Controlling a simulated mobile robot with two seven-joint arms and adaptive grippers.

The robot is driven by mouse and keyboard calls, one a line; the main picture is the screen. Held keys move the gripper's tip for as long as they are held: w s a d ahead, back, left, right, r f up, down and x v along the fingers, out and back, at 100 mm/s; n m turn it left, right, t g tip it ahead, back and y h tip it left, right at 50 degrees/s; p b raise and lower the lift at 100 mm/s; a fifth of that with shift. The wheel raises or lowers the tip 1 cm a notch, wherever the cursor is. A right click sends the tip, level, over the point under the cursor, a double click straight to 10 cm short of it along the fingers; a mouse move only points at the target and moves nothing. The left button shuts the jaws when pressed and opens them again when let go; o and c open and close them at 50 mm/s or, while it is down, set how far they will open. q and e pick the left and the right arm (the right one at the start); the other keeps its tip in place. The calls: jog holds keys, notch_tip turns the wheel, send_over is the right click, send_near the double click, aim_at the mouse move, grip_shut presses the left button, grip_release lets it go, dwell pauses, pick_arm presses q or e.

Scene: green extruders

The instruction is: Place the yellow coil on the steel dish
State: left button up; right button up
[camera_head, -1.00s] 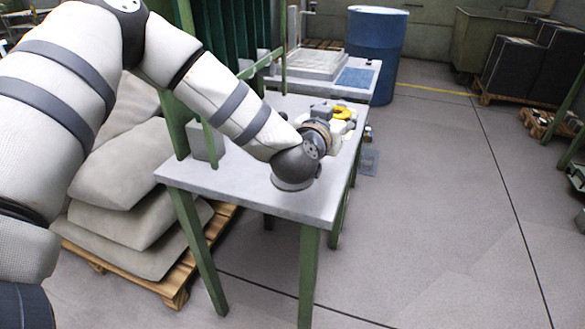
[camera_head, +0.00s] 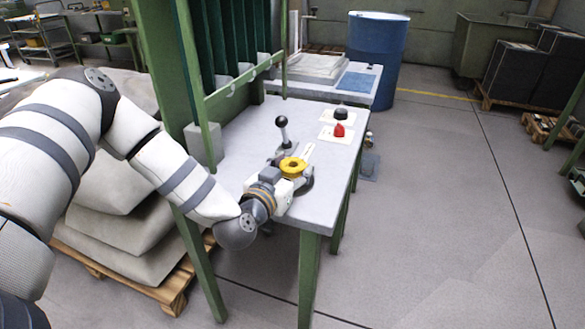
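The yellow coil (camera_head: 292,167) is between the fingers of my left gripper (camera_head: 293,169), which appears shut on it. The gripper reaches in from the left over the front part of the grey table. The steel dish (camera_head: 306,187) shows only in part, just below and to the right of the gripper, which hides most of it. The coil is above or close to the dish's far side; I cannot tell whether they touch. My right gripper is not in view.
A lever with a black ball knob (camera_head: 282,123) stands behind the gripper. A red knob (camera_head: 339,130) and a black knob (camera_head: 341,113) sit on pale plates farther back. A green frame (camera_head: 165,80) borders the table's left side. The table's right front is bare.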

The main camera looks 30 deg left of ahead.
pick_arm(q)
jog(key=o, duration=0.3)
jog(key=shift+o, duration=0.2)
